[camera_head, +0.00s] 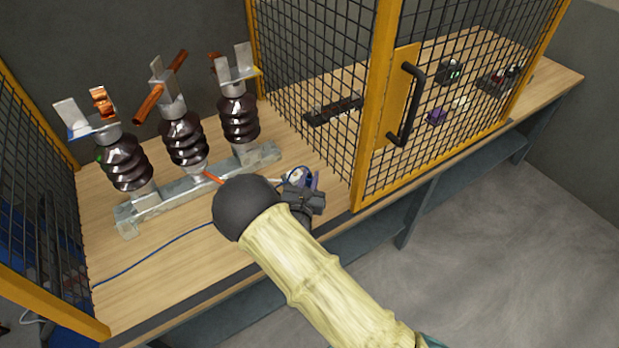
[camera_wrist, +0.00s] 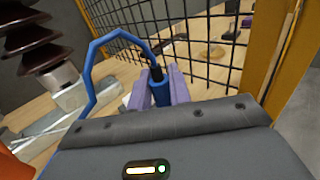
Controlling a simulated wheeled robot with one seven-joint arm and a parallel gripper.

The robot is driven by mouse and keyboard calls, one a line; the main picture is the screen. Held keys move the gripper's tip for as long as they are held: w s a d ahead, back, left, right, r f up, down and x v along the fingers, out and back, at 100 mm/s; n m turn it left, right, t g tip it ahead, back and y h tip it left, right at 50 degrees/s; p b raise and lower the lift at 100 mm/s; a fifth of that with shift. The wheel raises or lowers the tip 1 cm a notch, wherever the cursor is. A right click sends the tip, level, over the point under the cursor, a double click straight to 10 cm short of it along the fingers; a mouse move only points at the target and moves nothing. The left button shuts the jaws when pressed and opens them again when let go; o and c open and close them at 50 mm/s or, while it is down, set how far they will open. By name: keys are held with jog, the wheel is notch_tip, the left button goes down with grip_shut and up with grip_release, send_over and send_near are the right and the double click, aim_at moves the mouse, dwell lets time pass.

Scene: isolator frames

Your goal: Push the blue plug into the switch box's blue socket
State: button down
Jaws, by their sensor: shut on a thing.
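My gripper (camera_head: 313,182) is over the front part of the bench, left of the cage door, mostly behind my arm in the head view. In the wrist view its two purple fingers (camera_wrist: 160,78) are shut on the blue plug (camera_wrist: 161,94). A blue cable (camera_wrist: 101,42) loops up from the plug and over to the left. In the head view the plug cannot be made out clearly; a small whitish piece (camera_head: 296,175) shows beside the gripper. I cannot make out the switch box or its blue socket for certain in either view.
Three brown insulators (camera_head: 184,138) stand on a metal rail (camera_head: 143,208) at left. A yellow-framed mesh cage door (camera_head: 399,98) with a black handle stands close right of my gripper. Small devices (camera_head: 449,73) lie behind the mesh. A blue cable (camera_head: 150,252) crosses the bench (camera_head: 190,270).

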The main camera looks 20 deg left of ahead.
jog(key=c, duration=1.2)
grip_release()
jog(key=shift+s, duration=0.1)
jog(key=s+d+b, duration=0.1)
jog(key=s, duration=1.6)
jog(key=shift+d, duration=0.2)
jog(key=shift+d, duration=0.1)
